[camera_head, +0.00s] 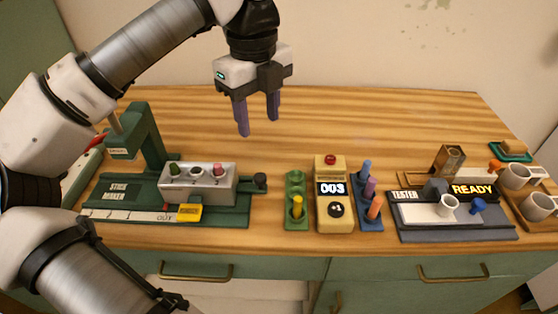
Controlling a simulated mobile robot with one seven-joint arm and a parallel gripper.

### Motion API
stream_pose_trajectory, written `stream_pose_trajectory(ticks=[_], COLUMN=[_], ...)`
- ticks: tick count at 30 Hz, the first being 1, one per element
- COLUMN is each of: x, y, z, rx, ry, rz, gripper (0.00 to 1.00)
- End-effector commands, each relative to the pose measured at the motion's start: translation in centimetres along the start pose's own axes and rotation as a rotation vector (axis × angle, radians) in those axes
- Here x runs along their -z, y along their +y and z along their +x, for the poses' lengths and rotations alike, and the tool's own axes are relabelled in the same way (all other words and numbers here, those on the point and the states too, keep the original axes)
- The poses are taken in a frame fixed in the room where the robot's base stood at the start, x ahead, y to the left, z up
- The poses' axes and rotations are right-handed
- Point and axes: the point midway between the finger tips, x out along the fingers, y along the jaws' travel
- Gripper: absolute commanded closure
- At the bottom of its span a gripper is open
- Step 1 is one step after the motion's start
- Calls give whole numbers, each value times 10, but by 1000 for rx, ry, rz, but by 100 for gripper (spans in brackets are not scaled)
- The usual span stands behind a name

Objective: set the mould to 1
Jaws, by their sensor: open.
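The green stick maker (118,192) stands at the left of the table with a press column at its back. Its grey mould block (205,192) has a row of three wells: the left holds something green, the middle looks pale, the right holds something pink. A dark knob (260,181) sticks out at the block's right end. A pale marked strip (125,215) runs along the front edge toward the word OUT, with a yellow tab (190,212) near it; the strip's small marks are too small to read. My gripper (258,125) is open and empty, pointing down, above and behind the mould block.
A yellow counter box (335,215) reading 003 stands mid-table between a green rack (297,180) and a blue rack (367,219) with coloured sticks. The tester (410,225), showing READY, is at right, with cups (538,206) beyond. Bare wood lies behind.

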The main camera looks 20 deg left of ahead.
Motion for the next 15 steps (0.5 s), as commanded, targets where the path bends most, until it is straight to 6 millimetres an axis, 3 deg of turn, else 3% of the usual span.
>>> stream_pose_trajectory(ticks=[5, 15], x=[-4, -3], y=[5, 5], z=[13, 81], rx=[-23, -18], ry=[-7, -3], rz=[-24, -17], gripper=[54, 54])
